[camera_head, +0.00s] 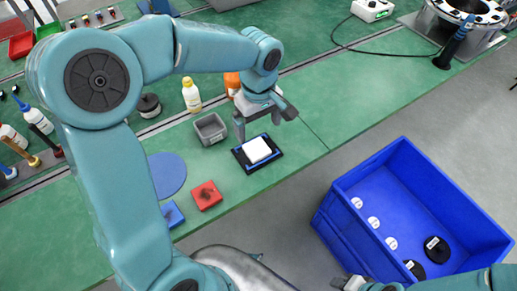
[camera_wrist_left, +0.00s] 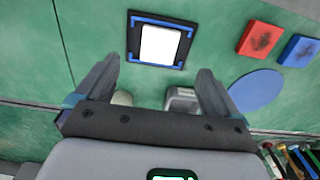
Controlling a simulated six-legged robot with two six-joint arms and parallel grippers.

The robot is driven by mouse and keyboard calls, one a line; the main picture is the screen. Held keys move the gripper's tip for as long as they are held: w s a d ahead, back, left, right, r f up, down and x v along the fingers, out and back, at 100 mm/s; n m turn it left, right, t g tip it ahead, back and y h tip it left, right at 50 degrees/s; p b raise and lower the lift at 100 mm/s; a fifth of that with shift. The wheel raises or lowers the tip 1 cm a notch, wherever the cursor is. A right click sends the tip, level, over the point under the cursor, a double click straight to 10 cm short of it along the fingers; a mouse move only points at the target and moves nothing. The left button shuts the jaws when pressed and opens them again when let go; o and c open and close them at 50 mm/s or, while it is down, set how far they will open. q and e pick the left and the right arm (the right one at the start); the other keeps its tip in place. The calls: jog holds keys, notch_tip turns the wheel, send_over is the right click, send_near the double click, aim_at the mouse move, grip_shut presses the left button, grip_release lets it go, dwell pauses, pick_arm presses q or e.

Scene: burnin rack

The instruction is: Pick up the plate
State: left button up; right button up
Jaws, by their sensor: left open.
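A white square plate (camera_head: 257,149) lies in a black square holder (camera_head: 243,158) with blue edging, on the green bench near its front edge. In the left wrist view the white plate (camera_wrist_left: 161,46) lies ahead of the fingertips, inside its black and blue holder (camera_wrist_left: 184,44). My left gripper (camera_head: 266,121) is open and empty above the bench, just behind the plate in the head view; its fingers (camera_wrist_left: 157,72) are spread apart in the wrist view. My right gripper (camera_head: 350,283) shows only in part at the bottom edge of the head view; its jaws are unclear.
A grey bin (camera_head: 210,128), a yellowish bottle (camera_head: 191,96) and an orange container (camera_head: 232,82) stand near the left gripper. A blue disc (camera_head: 167,174), a red square (camera_head: 206,195) and a blue square (camera_head: 172,214) lie left. A blue crate (camera_head: 335,220) holds black discs.

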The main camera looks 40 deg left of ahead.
pick_arm(q)
send_over(257, 149)
jog(key=f, duration=0.5)
jog(key=shift+d, duration=0.3)
jog(key=f, duration=0.5)
jog(key=shift+w+a, duration=0.15)
jog(key=shift+a, duration=0.25)
jog(key=shift+r, duration=0.1)
jog(key=c, duration=1.1)
